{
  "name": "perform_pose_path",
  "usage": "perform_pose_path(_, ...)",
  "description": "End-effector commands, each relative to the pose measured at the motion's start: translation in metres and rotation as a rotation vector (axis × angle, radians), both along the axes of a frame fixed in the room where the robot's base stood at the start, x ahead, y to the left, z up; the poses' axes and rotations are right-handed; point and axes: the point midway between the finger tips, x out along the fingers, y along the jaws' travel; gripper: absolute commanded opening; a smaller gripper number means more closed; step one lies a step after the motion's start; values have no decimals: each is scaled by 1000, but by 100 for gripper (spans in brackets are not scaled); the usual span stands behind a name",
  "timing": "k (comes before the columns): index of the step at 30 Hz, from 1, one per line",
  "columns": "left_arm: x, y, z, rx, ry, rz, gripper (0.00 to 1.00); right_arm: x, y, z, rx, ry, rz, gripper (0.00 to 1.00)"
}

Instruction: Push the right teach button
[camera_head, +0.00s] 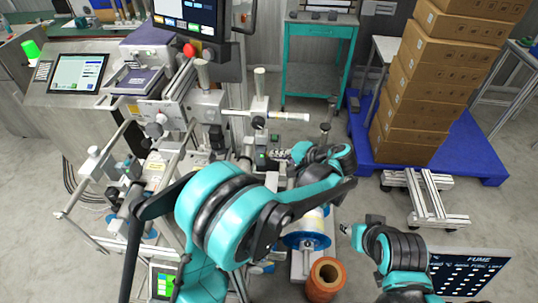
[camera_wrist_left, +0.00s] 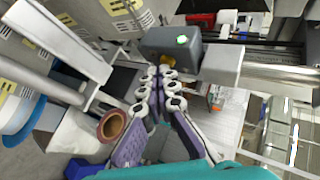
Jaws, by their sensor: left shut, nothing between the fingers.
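A small grey box with a lit green button (camera_head: 262,155) stands on the machine, left of my left gripper in the head view. In the left wrist view a grey box (camera_wrist_left: 170,45) carries a lit green-white button (camera_wrist_left: 182,40) just beyond the fingertips. I take this for the teach button; no label is readable. My left gripper (camera_head: 280,155) is shut and empty, with its fingers together in the left wrist view (camera_wrist_left: 158,76). The tips are close to the box; I cannot tell whether they touch it.
Rails and rollers of the machine crowd around the left gripper. An orange-brown roll (camera_head: 324,279) and a blue-and-white reel (camera_head: 306,236) are below it. Stacked cardboard boxes (camera_head: 425,95) stand on a blue pallet (camera_head: 470,150) at the right. Open floor lies between.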

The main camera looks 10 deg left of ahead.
Motion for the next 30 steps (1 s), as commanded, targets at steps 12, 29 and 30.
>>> perform_pose_path(12,0,-12,0,0,1,1,0,0,0,0,0,0,0,40)
perform_pose_path(29,0,-24,0,0,0,-1,0,0,0,0,0,0,0,40)
perform_pose_path(30,0,-27,0,0,0,-2,0,0,0,0,0,0,0,40)
